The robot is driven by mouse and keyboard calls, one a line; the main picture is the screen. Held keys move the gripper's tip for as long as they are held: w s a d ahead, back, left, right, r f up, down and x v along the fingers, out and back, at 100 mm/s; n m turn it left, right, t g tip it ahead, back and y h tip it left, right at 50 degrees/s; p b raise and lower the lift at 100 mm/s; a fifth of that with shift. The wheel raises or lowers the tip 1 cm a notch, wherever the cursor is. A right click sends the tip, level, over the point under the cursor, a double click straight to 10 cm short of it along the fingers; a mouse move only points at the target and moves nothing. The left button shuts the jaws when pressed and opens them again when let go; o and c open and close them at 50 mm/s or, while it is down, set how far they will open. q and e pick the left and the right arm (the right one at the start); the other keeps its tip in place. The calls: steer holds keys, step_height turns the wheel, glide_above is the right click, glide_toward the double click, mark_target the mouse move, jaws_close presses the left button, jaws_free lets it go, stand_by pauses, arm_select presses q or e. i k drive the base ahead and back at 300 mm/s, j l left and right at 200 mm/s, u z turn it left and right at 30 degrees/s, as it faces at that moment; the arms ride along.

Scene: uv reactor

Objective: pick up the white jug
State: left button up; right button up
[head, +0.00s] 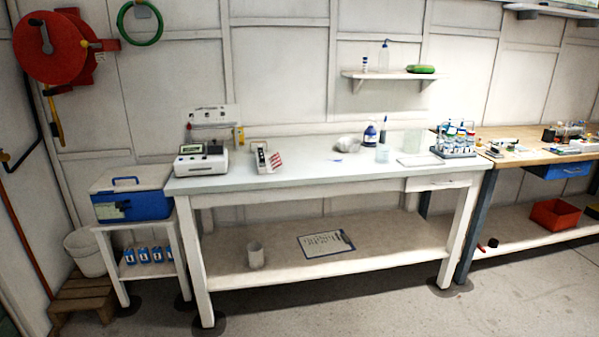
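Neither of my grippers is in view.
A blue-and-white cooler (132,195) sits on a small stand at left, beside a white bucket (85,252) and wooden step (82,295). Instruments and bottles stand on the table top. A wooden bench (540,140) adjoins at right. The floor in front is clear.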

mark_target(255, 250)
steer(key=i+l, duration=0.15)
steer(key=i, duration=0.35)
steer(key=i+l, duration=0.1)
steer(key=i, duration=0.45)
